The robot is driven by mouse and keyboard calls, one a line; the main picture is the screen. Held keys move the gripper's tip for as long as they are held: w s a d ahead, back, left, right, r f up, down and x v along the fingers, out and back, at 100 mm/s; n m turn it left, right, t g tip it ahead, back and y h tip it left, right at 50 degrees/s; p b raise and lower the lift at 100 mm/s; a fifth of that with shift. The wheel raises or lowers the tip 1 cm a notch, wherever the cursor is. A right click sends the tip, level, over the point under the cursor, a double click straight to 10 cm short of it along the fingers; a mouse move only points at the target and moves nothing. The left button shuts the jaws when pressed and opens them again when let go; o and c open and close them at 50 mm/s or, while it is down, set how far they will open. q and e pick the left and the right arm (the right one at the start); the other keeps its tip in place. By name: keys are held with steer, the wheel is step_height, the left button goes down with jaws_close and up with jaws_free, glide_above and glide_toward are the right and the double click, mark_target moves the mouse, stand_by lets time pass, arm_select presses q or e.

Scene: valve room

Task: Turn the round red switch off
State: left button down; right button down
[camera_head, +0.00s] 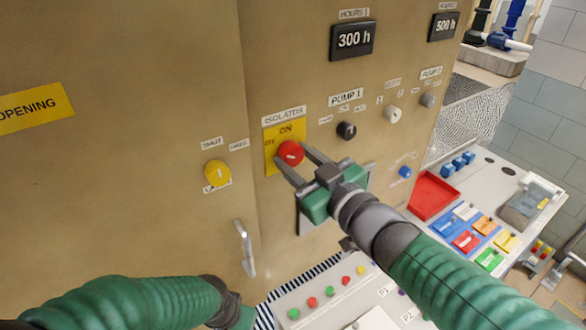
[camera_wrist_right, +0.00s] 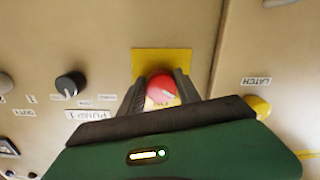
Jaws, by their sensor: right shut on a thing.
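The round red switch (camera_head: 291,152) sits on a yellow plate (camera_head: 271,135) marked ON and OFF, under an ISOLATOR label on the beige cabinet. My right gripper (camera_head: 292,164) reaches it from the lower right, one finger on each side of the knob, and is shut on it. In the right wrist view the red switch (camera_wrist_right: 161,88) shows between the two dark fingers (camera_wrist_right: 160,92), with the yellow plate (camera_wrist_right: 160,62) behind. My left arm crosses the lower left of the head view; its gripper's fingers are not visible.
A yellow knob (camera_head: 216,173) is left of the switch, above a metal door handle (camera_head: 245,248). A black knob (camera_head: 346,130) is to the right under PUMP 1. A desk with a red tray (camera_head: 433,195) and coloured blocks stands at right. A button panel (camera_head: 325,295) lies below.

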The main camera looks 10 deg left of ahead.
steer(key=n+b, duration=0.2)
steer(key=n, duration=0.1)
steer(key=shift+r+n, duration=0.3)
steer(key=shift+r+n+b, duration=0.15)
steer(key=shift+n+b, duration=0.75)
steer(key=shift+n, duration=0.6)
